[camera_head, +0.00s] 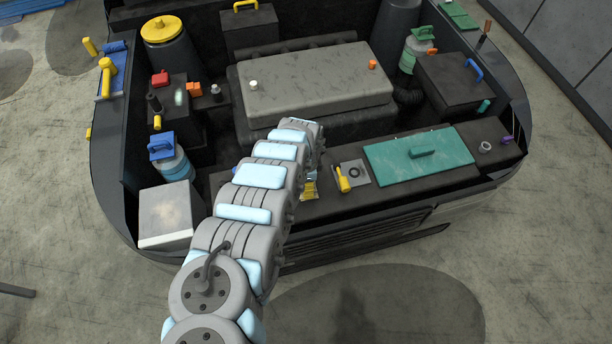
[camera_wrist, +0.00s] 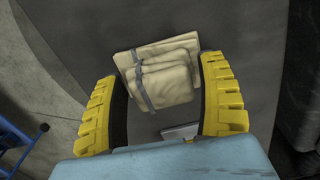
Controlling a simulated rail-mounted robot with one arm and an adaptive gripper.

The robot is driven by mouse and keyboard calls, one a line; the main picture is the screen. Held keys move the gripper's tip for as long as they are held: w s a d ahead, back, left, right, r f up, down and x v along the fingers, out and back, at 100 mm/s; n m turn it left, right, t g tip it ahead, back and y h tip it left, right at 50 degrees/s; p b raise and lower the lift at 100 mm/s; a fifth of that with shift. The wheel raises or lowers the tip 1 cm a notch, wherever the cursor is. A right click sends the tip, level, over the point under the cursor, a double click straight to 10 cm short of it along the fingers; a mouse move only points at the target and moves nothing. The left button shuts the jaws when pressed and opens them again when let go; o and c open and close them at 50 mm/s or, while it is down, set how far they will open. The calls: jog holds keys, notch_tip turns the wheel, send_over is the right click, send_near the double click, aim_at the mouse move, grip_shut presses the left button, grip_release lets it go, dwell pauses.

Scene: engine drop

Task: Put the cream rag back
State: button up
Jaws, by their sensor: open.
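The cream rag (camera_wrist: 165,75) is a folded, layered bundle with a grey strap across its left part. In the wrist view it lies over a dark grey surface, between and slightly beyond my fingers. My gripper (camera_wrist: 158,82) is open, with one yellow ribbed finger on each side of the rag. I cannot tell whether either finger touches it. In the head view I cannot make out the rag, and my arm hides much of the area around its end.
In the head view, the engine bay holds a grey engine cover (camera_head: 315,85), a teal panel (camera_head: 418,158), a pale box (camera_head: 165,215) and a yellow-capped cylinder (camera_head: 163,32). A yellow-handled tool (camera_head: 343,180) lies on the front ledge. Blue bars (camera_wrist: 20,140) show in the wrist view.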

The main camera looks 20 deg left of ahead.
jog(key=shift+f, duration=0.1)
jog(key=shift+r, duration=1.45)
jog(key=shift+w+r, duration=0.2)
jog(key=shift+r, duration=0.75)
notch_tip(320, 180, up, 13)
jog(key=p, duration=0.2)
